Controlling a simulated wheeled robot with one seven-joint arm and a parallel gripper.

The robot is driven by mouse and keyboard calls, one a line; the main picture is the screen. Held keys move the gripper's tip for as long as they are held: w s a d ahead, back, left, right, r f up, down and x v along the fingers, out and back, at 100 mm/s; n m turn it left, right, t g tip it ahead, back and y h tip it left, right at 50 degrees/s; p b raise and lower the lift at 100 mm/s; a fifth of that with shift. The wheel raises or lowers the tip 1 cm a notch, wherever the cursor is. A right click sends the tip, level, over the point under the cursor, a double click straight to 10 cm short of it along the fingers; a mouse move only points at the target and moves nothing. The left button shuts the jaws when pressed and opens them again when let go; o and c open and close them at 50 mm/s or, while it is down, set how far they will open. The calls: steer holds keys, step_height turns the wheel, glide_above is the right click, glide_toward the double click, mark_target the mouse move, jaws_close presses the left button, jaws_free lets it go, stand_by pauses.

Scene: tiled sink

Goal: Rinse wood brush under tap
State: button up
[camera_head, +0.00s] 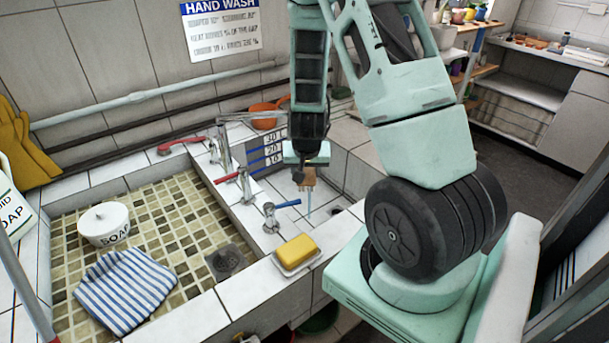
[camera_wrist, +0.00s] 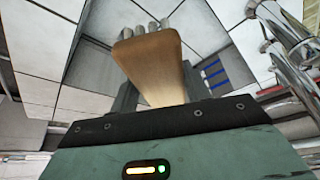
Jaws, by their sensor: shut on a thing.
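My gripper (camera_head: 307,164) is shut on the wood brush (camera_head: 309,178) and holds it over the right-hand basin. In the wrist view the brush (camera_wrist: 152,68) is a tan wooden block standing up from between the fingers, with pale tufts at its far end. The blue-handled tap (camera_head: 272,215) stands on the ledge to the left of the brush. A thin pale-blue vertical streak (camera_head: 309,203) shows just below the brush; it looks like water, but its source is unclear. Chrome tap parts (camera_wrist: 292,45) show at the right of the wrist view, apart from the brush.
A yellow sponge (camera_head: 297,250) sits on a dish at the front edge. The tiled left basin (camera_head: 170,225) holds a soap pot (camera_head: 104,222) and a striped cloth (camera_head: 126,288). An orange pot (camera_head: 264,115) stands behind.

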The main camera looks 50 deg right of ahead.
steer(key=w+d+f, duration=0.2)
steer(key=w+d, duration=0.2)
steer(key=d, duration=0.4)
steer(key=shift+w+b, duration=0.35)
steer(key=shift+b, duration=0.05)
stand_by(0.5)
steer(key=shift+s+a+b, duration=0.1)
steer(key=shift+s+a, duration=0.55)
steer(key=shift+a, duration=0.5)
steer(key=shift+s+a+b, duration=0.15)
steer(key=shift+s+a, duration=0.55)
steer(key=shift+a, duration=0.45)
steer(key=shift+s+a+b, duration=0.1)
steer(key=shift+s+a, duration=0.55)
steer(key=shift+a, duration=0.5)
steer(key=shift+r, duration=0.15)
steer(key=shift+s+a+r+p, duration=0.3)
steer(key=shift+a+r+p, duration=0.2)
steer(key=shift+a+r, duration=0.05)
steer(key=shift+s+a+r+p, duration=0.55)
steer(key=shift+a+r, duration=0.15)
steer(key=shift+a, duration=0.1)
steer(key=shift+s+a+r+p, duration=0.45)
steer(key=shift+a+r+p, duration=0.15)
steer(key=shift+a, duration=0.2)
